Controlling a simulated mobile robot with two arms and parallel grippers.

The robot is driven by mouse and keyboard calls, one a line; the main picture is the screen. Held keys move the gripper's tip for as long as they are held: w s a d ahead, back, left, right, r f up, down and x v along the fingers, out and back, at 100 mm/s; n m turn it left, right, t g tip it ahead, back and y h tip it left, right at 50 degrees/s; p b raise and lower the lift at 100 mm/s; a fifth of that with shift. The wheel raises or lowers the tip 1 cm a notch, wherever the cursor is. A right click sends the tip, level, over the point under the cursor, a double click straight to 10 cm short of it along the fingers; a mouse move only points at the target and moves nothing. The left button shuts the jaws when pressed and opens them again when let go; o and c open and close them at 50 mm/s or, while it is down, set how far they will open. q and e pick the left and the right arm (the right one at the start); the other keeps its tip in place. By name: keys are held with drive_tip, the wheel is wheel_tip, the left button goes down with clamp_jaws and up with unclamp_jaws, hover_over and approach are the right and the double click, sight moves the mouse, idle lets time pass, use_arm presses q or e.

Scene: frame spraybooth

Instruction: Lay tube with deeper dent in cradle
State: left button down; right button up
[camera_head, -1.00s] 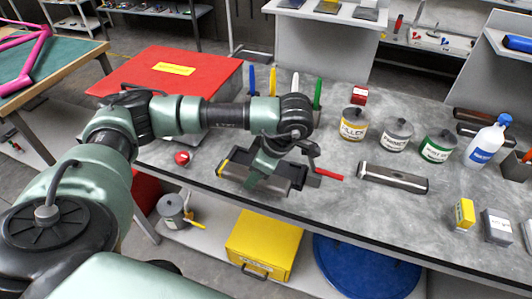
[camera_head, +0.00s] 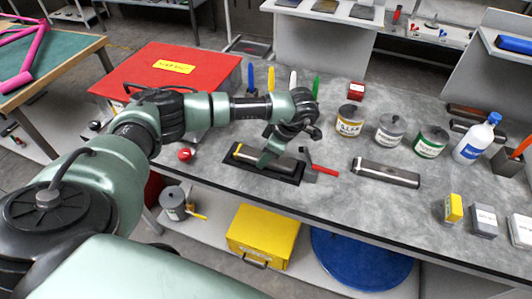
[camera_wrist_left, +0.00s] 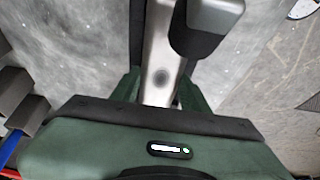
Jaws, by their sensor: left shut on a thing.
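A grey metal tube (camera_head: 246,155) with a yellow mark near its left end lies along the black cradle (camera_head: 258,172) at the front of the bench. My left gripper (camera_head: 269,160) is shut on this tube from above and hides part of it. In the left wrist view the tube (camera_wrist_left: 157,50) runs between the fingers and shows a dark round dent (camera_wrist_left: 161,76). The tube appears to be at or in the cradle; contact underneath is hidden. A second grey tube (camera_head: 386,173) lies on the bench to the right. My right gripper is not in view.
A red-handled tool (camera_head: 323,169) lies close to the cradle's right end. Several labelled cans (camera_head: 390,131) stand behind the second tube. A red box (camera_head: 170,71) is at the back left.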

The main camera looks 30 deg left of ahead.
use_arm(q)
drive_tip(key=shift+f, duration=0.2)
drive_tip(key=c, duration=0.7)
unclamp_jaws()
drive_tip(key=shift+r, duration=0.1)
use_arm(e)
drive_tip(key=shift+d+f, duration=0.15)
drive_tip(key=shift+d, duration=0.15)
use_arm(q)
drive_tip(key=shift+r, duration=0.1)
